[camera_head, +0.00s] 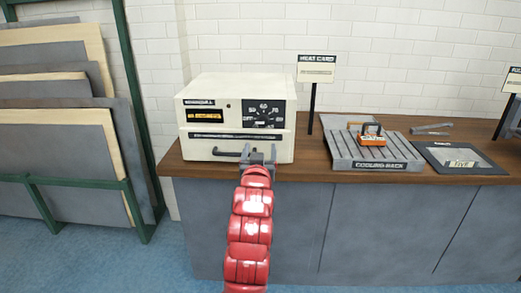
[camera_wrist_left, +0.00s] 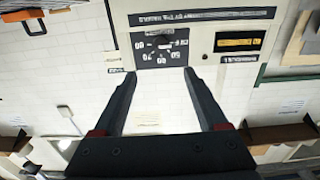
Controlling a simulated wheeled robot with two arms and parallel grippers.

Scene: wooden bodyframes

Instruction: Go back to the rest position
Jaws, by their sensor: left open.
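My left gripper (camera_head: 258,155) is at the end of the red arm, in front of the lower right front of a cream oven-like machine (camera_head: 205,146). In the head view it overlaps the right end of the machine's dark handle (camera_head: 228,153); I cannot tell whether they touch. In the left wrist view the two dark fingers of my left gripper (camera_wrist_left: 160,74) are spread apart with nothing between them. That view is upside down and shows the machine's dial panel (camera_wrist_left: 160,48) beyond the fingertips. My right gripper is not in view.
The wooden counter (camera_head: 315,173) carries a sign on a post (camera_head: 316,70), a grey cooling rack (camera_head: 350,152) with an orange-and-black item (camera_head: 372,138), and a dark mat (camera_head: 480,158). Boards lean in a green rack (camera_head: 150,215) at left. Blue floor shows at lower left.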

